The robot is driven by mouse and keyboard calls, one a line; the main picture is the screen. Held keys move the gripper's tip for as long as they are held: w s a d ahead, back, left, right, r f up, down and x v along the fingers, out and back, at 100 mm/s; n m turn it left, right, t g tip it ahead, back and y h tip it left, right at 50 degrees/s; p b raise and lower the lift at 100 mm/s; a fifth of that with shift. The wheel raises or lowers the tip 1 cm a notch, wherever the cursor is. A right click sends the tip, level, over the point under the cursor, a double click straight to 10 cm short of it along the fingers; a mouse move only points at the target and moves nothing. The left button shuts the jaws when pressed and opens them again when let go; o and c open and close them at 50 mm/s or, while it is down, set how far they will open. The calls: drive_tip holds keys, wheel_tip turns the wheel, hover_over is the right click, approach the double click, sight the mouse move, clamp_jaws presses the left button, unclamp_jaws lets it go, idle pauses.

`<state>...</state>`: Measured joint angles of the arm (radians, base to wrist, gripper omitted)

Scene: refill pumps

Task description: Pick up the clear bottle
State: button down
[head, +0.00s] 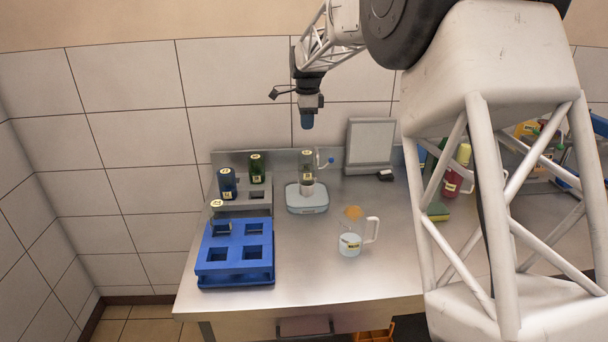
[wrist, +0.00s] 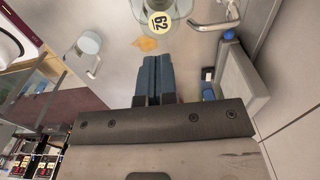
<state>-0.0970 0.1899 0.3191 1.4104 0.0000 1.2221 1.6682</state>
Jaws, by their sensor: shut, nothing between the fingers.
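A clear bottle (head: 307,168) with a yellow label on top stands upright on a grey scale-like base (head: 307,203) near the back wall. In the wrist view, a round yellow label reading 62 marks the clear bottle (wrist: 160,20), just beyond my fingertips. My gripper (head: 307,125) hangs above the bottle, apart from it, with its blue fingers pointing down. In the wrist view my gripper (wrist: 154,58) has its fingers together with nothing between them.
A clear jug (head: 349,244) with pale liquid stands front right of the scale, near an orange disc (head: 353,213). A grey panel (head: 370,143) stands back right. The front middle counter is clear.

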sight(306, 153)
idle(0.3)
drive_tip(key=shift+c, duration=0.9)
unclamp_jaws()
wheel_tip(306, 153, down, 6)
drive_tip(key=shift+s+a+f+m, duration=0.1)
drive_tip(key=shift+f+m, duration=0.05)
drive_tip(key=shift+m, duration=0.95)
drive_tip(key=shift+f, duration=1.3)
